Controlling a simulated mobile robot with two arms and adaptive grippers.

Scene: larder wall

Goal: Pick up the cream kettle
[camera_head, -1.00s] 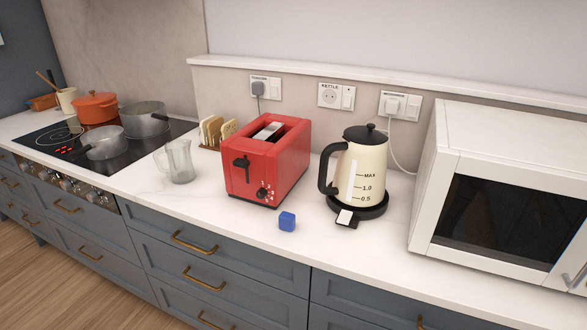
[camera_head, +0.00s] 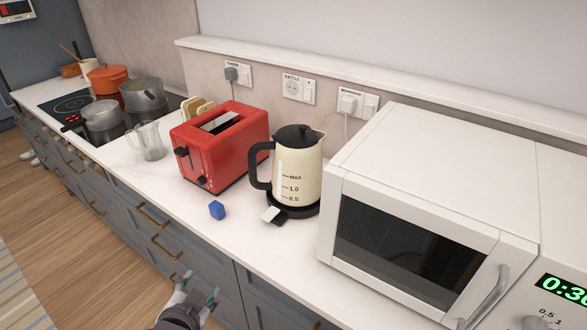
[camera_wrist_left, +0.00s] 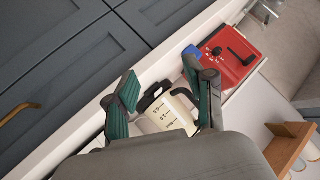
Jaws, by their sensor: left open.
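The cream kettle (camera_head: 300,178) stands upright on its black base (camera_head: 305,210) on the white worktop. It has a black lid and a black handle on its left side. My left gripper (camera_head: 199,287) is open and empty at the bottom of the head view, low in front of the drawers and apart from the kettle. In the left wrist view the kettle (camera_wrist_left: 168,114) shows beyond and between the open fingers (camera_wrist_left: 160,75), partly hidden by the gripper. My right gripper is in neither view.
A red toaster (camera_head: 225,150) stands left of the kettle and a white microwave (camera_head: 430,200) close on its right. A clear jug (camera_head: 150,141) is further left. The worktop in front of the kettle is mostly clear.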

